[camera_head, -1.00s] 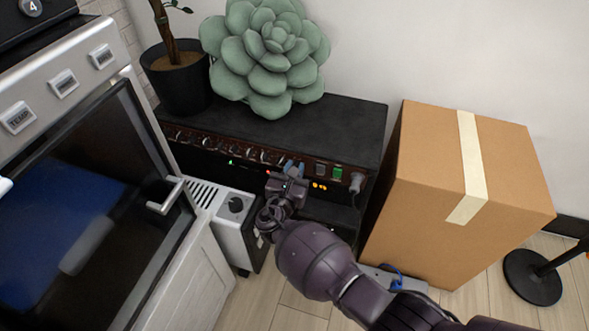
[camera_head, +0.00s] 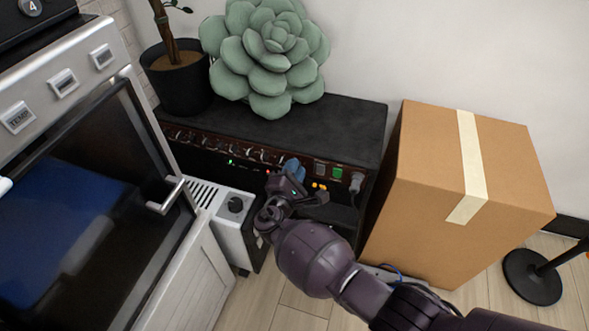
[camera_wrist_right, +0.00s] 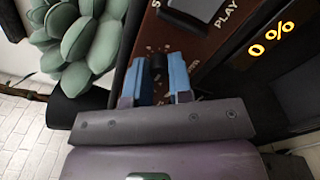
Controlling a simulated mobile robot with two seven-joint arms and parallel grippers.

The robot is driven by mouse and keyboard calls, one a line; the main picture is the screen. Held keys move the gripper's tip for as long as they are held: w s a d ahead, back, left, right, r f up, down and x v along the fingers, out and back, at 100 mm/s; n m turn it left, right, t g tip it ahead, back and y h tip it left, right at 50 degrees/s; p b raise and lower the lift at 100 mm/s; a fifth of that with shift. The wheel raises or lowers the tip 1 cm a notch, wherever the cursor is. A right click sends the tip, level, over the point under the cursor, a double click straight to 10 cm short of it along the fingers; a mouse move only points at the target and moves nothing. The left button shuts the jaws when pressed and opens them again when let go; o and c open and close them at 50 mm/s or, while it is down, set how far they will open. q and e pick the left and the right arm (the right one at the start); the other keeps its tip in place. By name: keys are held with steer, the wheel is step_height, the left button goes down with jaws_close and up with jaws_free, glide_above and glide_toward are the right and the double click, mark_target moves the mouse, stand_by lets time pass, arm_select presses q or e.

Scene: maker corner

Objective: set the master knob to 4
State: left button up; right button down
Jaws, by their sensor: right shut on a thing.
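The black amplifier (camera_head: 340,125) stands against the wall with a row of knobs on its brown front panel (camera_head: 225,146). My right gripper (camera_head: 290,166) is at the right part of that panel. In the right wrist view its blue fingertips (camera_wrist_right: 166,78) are shut on a small black knob (camera_wrist_right: 158,66), one on each side. Tick marks show around the knob, but the lettering near it is mostly hidden and I cannot read its setting. An orange display (camera_wrist_right: 270,40) reads "0 %". My left gripper is not in view.
A large green succulent (camera_head: 268,55) sits on the amplifier. A cardboard box (camera_head: 430,190) stands close at the right. An oven (camera_head: 90,190) with a handle is at the left, and a small white unit (camera_head: 234,205) stands beside the amplifier. A green switch (camera_head: 337,173) is right of the gripper.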

steer(key=m, duration=1.1)
steer(key=shift+a+f+h, duration=0.1)
steer(key=shift+h, duration=0.2)
stand_by(0.3)
steer(key=c, duration=1)
jaws_free()
steer(key=shift+s, duration=0.1)
arm_select(q)
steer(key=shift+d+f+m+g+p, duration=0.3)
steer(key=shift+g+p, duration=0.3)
steer(key=shift+p, duration=0.5)
arm_select(e)
steer(key=shift+v, duration=5.4)
